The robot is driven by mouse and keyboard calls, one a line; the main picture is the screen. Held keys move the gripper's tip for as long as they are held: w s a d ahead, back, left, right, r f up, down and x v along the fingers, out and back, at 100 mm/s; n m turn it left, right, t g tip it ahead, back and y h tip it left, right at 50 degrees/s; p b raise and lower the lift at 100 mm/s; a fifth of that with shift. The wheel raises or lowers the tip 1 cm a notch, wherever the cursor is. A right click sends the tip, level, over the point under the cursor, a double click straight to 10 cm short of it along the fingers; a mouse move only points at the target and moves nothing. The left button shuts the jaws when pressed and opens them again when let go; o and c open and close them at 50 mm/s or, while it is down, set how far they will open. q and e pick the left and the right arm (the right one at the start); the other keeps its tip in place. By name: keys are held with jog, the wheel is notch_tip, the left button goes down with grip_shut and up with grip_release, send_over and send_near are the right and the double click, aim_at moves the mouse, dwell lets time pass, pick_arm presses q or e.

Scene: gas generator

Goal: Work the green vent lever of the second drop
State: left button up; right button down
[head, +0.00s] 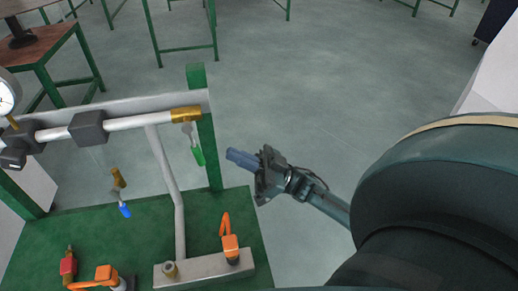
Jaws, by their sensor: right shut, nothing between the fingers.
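A green lever (198,156) hangs down from a small metal valve just below the brass end of the horizontal pipe (139,122), at the right side of the rig. My right gripper (230,155) is shut and empty. Its fingers point left toward the green lever, with a small gap showing in the picture between their tips and the lever. The depth between them is hard to tell. My left gripper is not in view.
A green post (208,140) stands just behind the lever. A blue lever (125,210) and an orange handle (229,240) sit lower on the green rig base (75,225). A gauge (6,92) is at the far left. Open floor lies right of the rig.

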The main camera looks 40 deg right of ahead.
aim_at(203, 159)
jog(key=shift+w+a+f, duration=0.1)
jog(key=shift+w+a, duration=0.55)
jog(key=shift+a, duration=0.25)
jog(key=shift+w+a+f, duration=0.1)
jog(key=shift+w+a, duration=0.55)
jog(key=shift+a, duration=0.2)
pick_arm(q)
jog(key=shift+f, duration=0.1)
pick_arm(e)
jog(key=b, duration=0.1)
jog(key=w+a+f+t+b, duration=0.1)
jog(key=b, duration=0.1)
jog(key=shift+a+m+y+b, duration=0.3)
jog(key=shift+y, duration=0.1)
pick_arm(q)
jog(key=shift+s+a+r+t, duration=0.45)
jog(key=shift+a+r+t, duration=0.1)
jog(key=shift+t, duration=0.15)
pick_arm(e)
jog(key=shift+a+r, duration=0.15)
jog(key=shift+r, duration=0.05)
